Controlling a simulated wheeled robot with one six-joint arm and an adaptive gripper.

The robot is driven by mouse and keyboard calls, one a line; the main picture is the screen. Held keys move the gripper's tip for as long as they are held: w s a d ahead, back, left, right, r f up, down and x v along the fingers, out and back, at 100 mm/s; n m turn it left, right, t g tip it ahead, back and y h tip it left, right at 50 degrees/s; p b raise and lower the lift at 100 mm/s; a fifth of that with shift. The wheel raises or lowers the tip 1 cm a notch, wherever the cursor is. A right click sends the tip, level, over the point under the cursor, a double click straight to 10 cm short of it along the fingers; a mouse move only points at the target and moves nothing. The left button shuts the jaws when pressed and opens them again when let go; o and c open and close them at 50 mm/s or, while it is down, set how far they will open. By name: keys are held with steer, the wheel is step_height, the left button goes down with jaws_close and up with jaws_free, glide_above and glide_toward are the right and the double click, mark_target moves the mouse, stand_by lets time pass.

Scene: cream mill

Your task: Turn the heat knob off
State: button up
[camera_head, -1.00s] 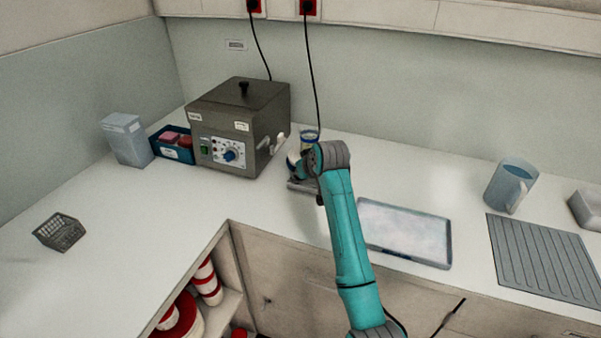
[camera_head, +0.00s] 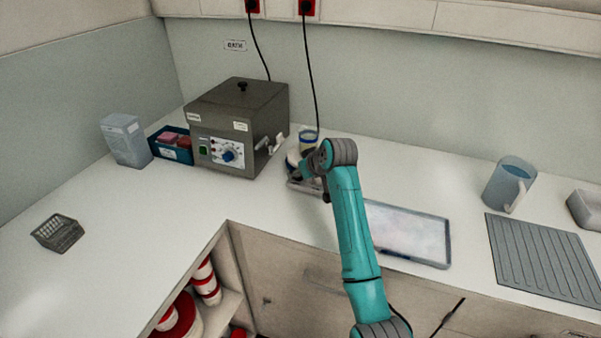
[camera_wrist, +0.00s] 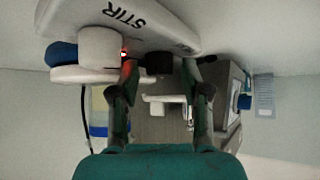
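In the wrist view a pale device marked STIR (camera_wrist: 180,28) fills the top of the picture, upside down. It has a white knob (camera_wrist: 100,47), a small lit red lamp and a dark knob-like part (camera_wrist: 158,60). My gripper (camera_wrist: 159,72) is open, its two fingers apart, with the dark part between or just beyond the tips. I cannot tell whether they touch it. No heat label is readable. In the head view the device (camera_head: 293,158) is mostly hidden behind my arm. A grey bath box (camera_head: 236,125) beside it carries a blue knob (camera_head: 228,155).
A jar with a blue band (camera_head: 308,137) stands behind the device. A blue bin (camera_head: 160,150) stands left of the bath. A shallow tray (camera_head: 447,245) lies right of my arm; a jug (camera_head: 508,185) and ribbed mat (camera_head: 540,258) are farther right. Cords hang behind the bath.

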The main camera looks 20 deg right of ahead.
stand_by(0.3)
steer(key=v, duration=1.2)
steer(key=shift+w+a, duration=0.1)
